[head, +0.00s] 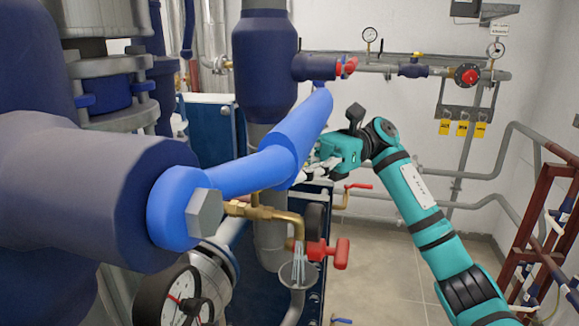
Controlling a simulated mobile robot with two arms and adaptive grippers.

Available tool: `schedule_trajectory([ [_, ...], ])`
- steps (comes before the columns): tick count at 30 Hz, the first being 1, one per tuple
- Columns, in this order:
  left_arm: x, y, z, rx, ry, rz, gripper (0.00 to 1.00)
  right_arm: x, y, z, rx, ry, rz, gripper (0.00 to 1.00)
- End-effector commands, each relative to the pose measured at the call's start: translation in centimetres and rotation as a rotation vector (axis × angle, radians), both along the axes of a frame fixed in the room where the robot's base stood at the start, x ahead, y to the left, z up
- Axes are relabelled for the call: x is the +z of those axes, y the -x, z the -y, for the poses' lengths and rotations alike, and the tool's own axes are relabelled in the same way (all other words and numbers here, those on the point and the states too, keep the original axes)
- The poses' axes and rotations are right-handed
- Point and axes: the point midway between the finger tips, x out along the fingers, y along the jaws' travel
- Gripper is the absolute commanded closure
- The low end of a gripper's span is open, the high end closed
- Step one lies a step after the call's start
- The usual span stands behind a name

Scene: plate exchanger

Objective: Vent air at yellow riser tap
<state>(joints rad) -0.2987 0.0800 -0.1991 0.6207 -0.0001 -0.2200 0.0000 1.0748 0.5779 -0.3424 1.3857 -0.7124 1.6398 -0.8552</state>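A small yellow part (418,54) sits on the upper wall pipe; I cannot tell which fitting is the yellow riser tap. My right gripper (312,172) is beside the bright blue pipe, above the brass tap and apart from the red handle. Its fingers are small and partly merged with the background, so their opening is unclear. My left gripper is not in view.
A dial gauge (178,298) is at lower left. Yellow tags (462,128) hang on the back wall. A brown rack (540,225) stands at right. Tiled floor (395,270) is clear.

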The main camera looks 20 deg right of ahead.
Motion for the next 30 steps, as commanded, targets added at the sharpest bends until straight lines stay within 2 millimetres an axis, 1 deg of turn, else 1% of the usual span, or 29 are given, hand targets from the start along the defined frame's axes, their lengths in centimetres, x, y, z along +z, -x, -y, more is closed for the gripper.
schedule_trajectory([
  [6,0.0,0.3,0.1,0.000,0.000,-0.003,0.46,-0.1,0.0,0.1,0.001,0.001,-0.001,0.57],
  [8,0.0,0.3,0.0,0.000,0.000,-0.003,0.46,-0.1,-0.1,0.4,0.001,0.001,-0.001,0.57],
  [10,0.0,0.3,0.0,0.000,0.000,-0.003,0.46,0.0,-0.4,1.1,-0.001,0.001,-0.002,0.57],
  [14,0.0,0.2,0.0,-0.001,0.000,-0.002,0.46,0.0,-1.2,3.3,-0.004,0.001,-0.002,0.57],
  [18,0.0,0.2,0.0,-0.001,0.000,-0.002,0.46,0.1,-2.3,6.3,-0.003,0.000,-0.002,0.57],
  [22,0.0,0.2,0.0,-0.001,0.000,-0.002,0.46,0.0,-3.1,8.8,-0.002,0.000,-0.002,0.57],
  [24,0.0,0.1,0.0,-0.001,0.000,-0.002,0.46,0.0,-3.4,9.7,-0.001,-0.001,-0.001,0.57],
  [27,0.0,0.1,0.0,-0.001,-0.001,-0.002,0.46,0.0,-3.7,10.6,0.000,0.000,-0.001,0.57],
  [30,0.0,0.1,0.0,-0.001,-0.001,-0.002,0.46,-0.1,-3.9,11.2,0.001,0.000,-0.001,0.57],
])
